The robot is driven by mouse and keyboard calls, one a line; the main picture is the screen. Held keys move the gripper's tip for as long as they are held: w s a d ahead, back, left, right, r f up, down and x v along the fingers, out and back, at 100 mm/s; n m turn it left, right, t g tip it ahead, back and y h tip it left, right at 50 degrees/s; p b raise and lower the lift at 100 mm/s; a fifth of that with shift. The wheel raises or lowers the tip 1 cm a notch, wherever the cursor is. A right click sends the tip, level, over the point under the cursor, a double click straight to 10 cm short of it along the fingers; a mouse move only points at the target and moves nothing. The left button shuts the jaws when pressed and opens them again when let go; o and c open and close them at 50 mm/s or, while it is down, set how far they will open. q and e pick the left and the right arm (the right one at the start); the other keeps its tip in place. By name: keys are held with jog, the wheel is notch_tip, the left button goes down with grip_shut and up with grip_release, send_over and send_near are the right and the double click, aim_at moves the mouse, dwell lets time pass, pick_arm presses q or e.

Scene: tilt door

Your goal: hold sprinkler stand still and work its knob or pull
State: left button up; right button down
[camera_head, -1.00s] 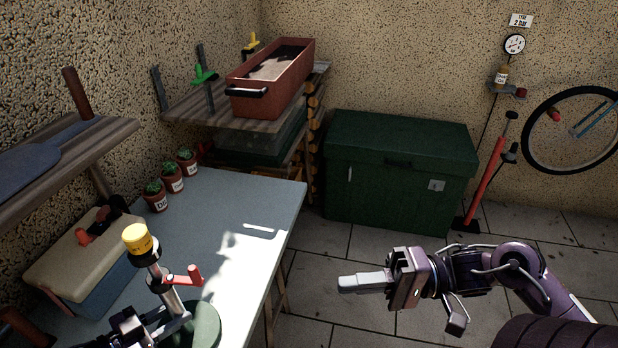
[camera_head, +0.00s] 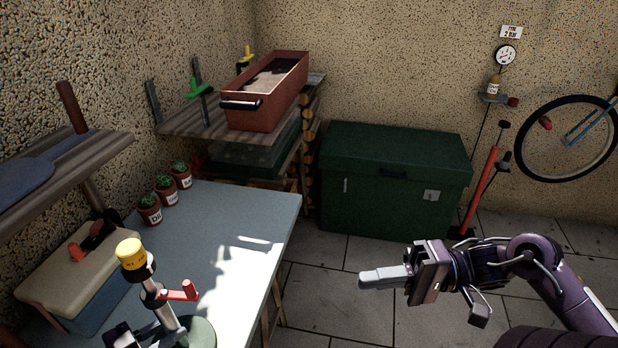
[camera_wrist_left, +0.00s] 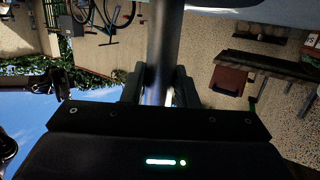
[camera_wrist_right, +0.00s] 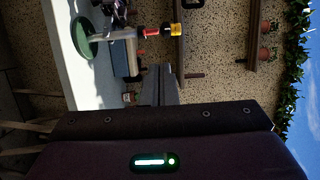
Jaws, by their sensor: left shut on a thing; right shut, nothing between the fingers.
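The sprinkler stand has a grey post (camera_head: 151,294), a yellow top (camera_head: 130,253), a red side lever (camera_head: 180,291) and a round green base (camera_head: 202,332) on the workbench. My left gripper (camera_head: 162,336) is shut on the post low down, below the lever. In the left wrist view the post (camera_wrist_left: 164,45) runs between its fingers (camera_wrist_left: 158,92). My right gripper (camera_head: 368,279) is shut and empty, well to the right of the stand, over the floor. The right wrist view shows the yellow top (camera_wrist_right: 176,30) and green base (camera_wrist_right: 84,36) beyond its closed fingers (camera_wrist_right: 160,72).
The workbench (camera_head: 225,215) holds several small cactus pots (camera_head: 165,190) and a cream-lidded box (camera_head: 75,262) left of the stand. A green chest (camera_head: 392,185) stands at the back. A shelf (camera_head: 80,155) juts from the left wall. Floor between bench and right gripper is clear.

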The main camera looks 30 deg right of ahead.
jog(key=d+r, duration=0.4)
jog(key=d, duration=0.2)
jog(key=shift+d, duration=0.35)
